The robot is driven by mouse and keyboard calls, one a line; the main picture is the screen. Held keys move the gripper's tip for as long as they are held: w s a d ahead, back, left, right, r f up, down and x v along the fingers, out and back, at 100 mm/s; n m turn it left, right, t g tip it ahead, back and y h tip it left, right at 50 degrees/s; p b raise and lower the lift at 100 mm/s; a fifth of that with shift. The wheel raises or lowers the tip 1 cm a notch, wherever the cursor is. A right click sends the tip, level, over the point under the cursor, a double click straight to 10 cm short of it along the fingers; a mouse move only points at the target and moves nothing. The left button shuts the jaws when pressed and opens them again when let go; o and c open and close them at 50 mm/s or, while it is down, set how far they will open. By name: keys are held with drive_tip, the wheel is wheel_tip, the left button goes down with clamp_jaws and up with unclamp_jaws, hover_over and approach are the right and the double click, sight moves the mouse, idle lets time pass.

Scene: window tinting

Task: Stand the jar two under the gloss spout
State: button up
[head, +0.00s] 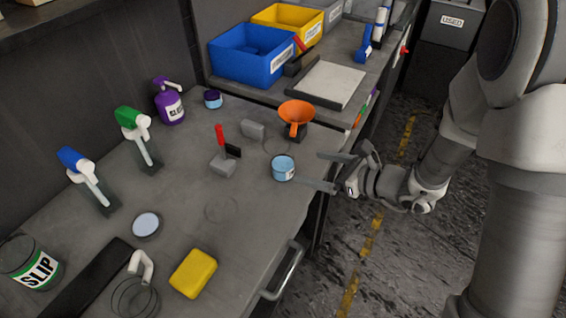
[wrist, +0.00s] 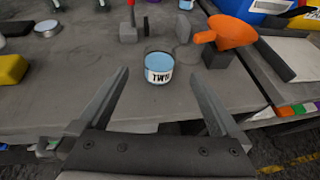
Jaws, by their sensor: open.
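Jar two (head: 284,170) is a small light blue jar standing upright near the right edge of the grey bench. Its white label reads "TWO" in the wrist view (wrist: 158,68). My gripper (head: 329,171) is open and empty, to the right of the jar in the head view, with its fingers pointing at it. In the wrist view the jar shows centred between the fingertips, just beyond them. A purple pump bottle (head: 170,105) stands at the back with a white spout; its label is too small to read surely, perhaps "GLOSS".
Green-topped (head: 134,122) and blue-topped (head: 76,160) dispensers stand along the back. An orange funnel (head: 296,112) on a dark block is close to the jar. A grey block with a red handle (head: 222,160) stands left of the jar. A yellow sponge (head: 194,273) lies in front.

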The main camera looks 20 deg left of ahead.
sight(281, 158)
drive_tip(key=x, duration=1.1)
drive_tip(key=shift+r, duration=0.3)
drive_tip(key=c, duration=1.5)
